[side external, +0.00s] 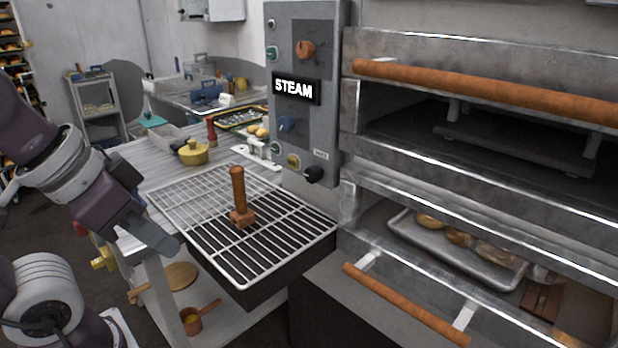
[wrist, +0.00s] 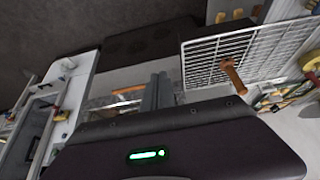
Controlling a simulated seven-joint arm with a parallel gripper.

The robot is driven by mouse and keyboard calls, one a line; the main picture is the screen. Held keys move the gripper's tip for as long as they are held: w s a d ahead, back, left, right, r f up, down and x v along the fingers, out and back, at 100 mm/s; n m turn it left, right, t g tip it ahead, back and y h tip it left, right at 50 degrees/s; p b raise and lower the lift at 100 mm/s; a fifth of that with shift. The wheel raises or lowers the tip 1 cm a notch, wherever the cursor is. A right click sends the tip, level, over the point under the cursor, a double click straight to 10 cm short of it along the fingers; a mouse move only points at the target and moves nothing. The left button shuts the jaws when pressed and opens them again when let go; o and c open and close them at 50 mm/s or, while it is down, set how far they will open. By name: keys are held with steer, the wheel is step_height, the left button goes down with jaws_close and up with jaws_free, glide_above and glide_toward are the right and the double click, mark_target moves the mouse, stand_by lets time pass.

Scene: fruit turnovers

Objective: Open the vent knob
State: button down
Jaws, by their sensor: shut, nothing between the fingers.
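The grey control panel (side external: 337,100) stands at the left of the oven. My gripper (side external: 172,244) is shut and empty, left of the wire rack and well away from the panel. Its closed fingers (wrist: 158,92) show in the wrist view.
A wire rack (side external: 165,204) with an upright wooden-handled tool (side external: 238,192) stands between my gripper and the panel. Both oven decks are open at right, with wooden handles (side external: 400,305) sticking out. A tray (side external: 500,278) of pastries lies in the lower deck.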

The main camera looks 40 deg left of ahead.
mark_target(309, 175)
stand_by(0.3)
